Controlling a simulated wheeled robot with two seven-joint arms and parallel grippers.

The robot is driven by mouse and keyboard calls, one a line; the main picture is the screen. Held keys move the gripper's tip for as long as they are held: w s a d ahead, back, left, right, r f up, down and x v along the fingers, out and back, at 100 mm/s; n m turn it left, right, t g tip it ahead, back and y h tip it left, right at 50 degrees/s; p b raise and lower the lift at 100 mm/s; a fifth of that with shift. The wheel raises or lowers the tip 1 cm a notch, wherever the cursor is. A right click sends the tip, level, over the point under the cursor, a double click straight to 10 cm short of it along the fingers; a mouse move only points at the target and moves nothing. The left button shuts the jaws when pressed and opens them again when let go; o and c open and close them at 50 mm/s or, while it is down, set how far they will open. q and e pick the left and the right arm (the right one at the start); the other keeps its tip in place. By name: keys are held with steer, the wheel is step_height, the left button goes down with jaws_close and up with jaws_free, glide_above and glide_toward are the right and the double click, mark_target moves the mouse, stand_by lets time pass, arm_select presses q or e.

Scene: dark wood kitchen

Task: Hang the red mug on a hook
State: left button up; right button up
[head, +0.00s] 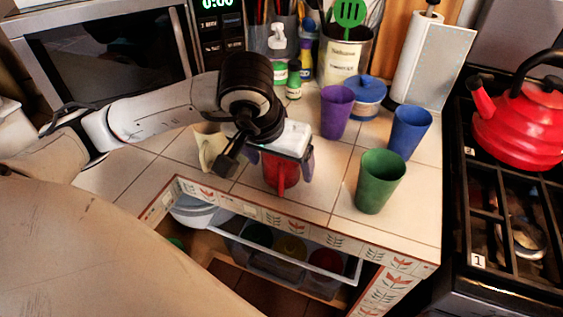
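The red mug (281,174) stands upright on the tiled counter near its front edge, its handle facing the front. My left gripper (282,165) reaches down over it from above, with one finger on each side of the mug. The gripper body hides the mug's top. Whether the fingers press on the mug or stand a little off it cannot be told. My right gripper is not in view. No hook can be made out in this view.
A cream mug (209,148) is left of my gripper. A purple cup (336,112), a blue cup (409,132) and a green cup (380,181) stand to the right. An open drawer (300,262) juts out below the counter. A red kettle (520,125) sits on the stove.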

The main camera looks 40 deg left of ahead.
arm_select(q)
steer(key=shift+w+f, duration=0.2)
steer(key=shift+f, duration=0.15)
steer(key=shift+r, duration=0.1)
steer(key=c, duration=1.4)
step_height(320, 180, up, 10)
